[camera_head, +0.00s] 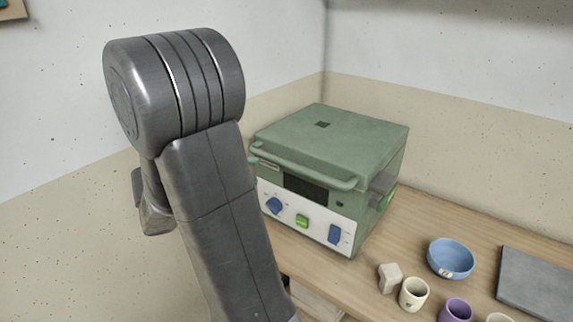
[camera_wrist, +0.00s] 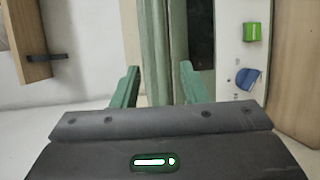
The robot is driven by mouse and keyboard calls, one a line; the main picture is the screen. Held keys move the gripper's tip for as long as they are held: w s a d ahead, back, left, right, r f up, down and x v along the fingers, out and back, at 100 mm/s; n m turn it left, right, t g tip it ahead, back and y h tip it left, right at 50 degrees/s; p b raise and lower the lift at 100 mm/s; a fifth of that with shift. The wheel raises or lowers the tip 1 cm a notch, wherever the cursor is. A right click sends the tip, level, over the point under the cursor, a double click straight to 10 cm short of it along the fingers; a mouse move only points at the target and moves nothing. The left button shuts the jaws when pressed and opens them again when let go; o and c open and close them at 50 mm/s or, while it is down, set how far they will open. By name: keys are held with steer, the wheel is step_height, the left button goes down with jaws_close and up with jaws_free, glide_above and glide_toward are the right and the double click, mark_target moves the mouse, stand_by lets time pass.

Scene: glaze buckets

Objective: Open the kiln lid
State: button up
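The green kiln (camera_head: 318,170) stands on the wooden counter in the head view, with its lid (camera_head: 335,128) down flat. A long green handle (camera_head: 300,168) runs along the lid's front edge. In the wrist view the kiln's green front edge, with the handle bar (camera_wrist: 154,45), runs upright in the picture. My gripper (camera_wrist: 160,72) is open, its two green fingers spread to either side of the bar's line. I cannot tell whether the fingers reach around the bar or touch it.
The kiln's white panel (camera_head: 300,221) carries blue controls and a green one. To its right on the counter (camera_head: 420,215) are a beige block (camera_head: 389,277), a cream cup (camera_head: 413,294), a purple cup (camera_head: 455,311), a blue bowl (camera_head: 450,258) and a grey slab (camera_head: 537,284). Walls stand behind the kiln.

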mark_target(289, 166)
steer(key=p+x, duration=0.1)
steer(key=x, duration=1.1)
steer(key=shift+w+d+f, duration=0.15)
steer(key=shift+d, duration=0.1)
steer(key=shift+c, duration=0.2)
steer(key=shift+p, duration=0.3)
jaws_close()
